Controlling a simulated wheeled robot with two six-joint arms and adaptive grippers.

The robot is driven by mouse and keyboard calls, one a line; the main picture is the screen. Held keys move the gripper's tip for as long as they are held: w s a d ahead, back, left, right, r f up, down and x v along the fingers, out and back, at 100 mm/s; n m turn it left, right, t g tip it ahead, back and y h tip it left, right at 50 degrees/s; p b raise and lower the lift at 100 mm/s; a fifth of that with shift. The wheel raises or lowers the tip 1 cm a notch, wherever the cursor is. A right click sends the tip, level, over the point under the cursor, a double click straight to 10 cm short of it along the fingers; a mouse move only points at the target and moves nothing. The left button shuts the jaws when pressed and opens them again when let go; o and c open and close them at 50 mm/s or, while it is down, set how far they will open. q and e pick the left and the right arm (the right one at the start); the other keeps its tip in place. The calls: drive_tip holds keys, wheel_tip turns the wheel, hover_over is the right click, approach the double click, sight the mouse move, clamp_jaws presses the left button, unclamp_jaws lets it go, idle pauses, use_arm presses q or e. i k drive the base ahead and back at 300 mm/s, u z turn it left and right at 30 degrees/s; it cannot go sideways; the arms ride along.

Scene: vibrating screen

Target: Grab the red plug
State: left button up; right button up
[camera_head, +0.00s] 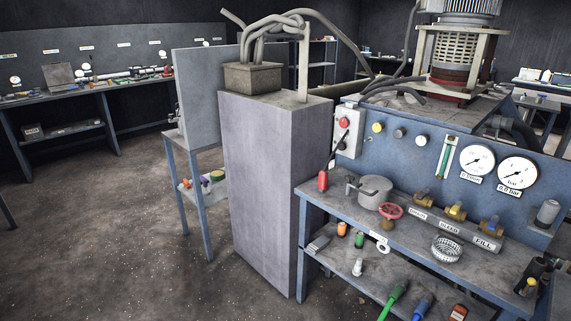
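A red cylindrical piece (322,181) is at the left end of the blue bench, at the lower end of a thin black rod or cord that slants up toward the grey switch box (347,136). It is the most plug-like red thing in view, but I cannot tell for sure that it is the plug. A small red block (458,312) lies on the lower shelf, partly cut off by the bottom edge. A red valve handwheel (391,211) and a red button (343,122) also show. Neither of my grippers is in view.
The blue bench (330,201) holds a grey pot (374,190), brass valves and a mesh basket (446,248). Its lower shelf holds an orange piece (341,229) and a green-handled tool (393,297). A tall grey cabinet (262,190) stands left of it. The floor at left is open.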

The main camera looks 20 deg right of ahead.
sight(322, 182)
drive_tip(key=i, duration=1.85)
drive_tip(key=z, duration=1.4)
